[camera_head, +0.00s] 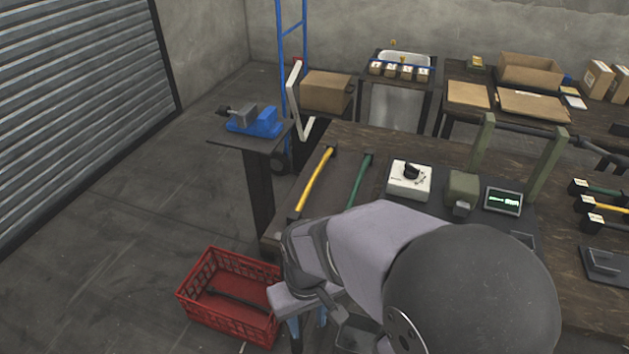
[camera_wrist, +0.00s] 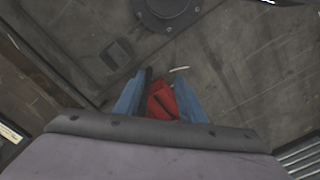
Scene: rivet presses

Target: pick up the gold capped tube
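I cannot make out a gold capped tube for certain in either view. A yellow bar with dark ends (camera_head: 315,183) lies on the wooden table, left of a green bar (camera_head: 359,180). My gripper (camera_head: 307,330) is low in the head view, left of the table's near edge and beside the red crate (camera_head: 208,262); my arm partly hides it. In the wrist view its two blue fingers (camera_wrist: 160,100) stand apart.
The crate holds a dark bar (camera_head: 236,301). A white box with a black knob (camera_head: 408,181), a green block (camera_head: 462,188) and a small tray (camera_head: 503,201) stand on the table. A blue vise (camera_head: 255,123) sits on a stand at left. The floor at left is clear.

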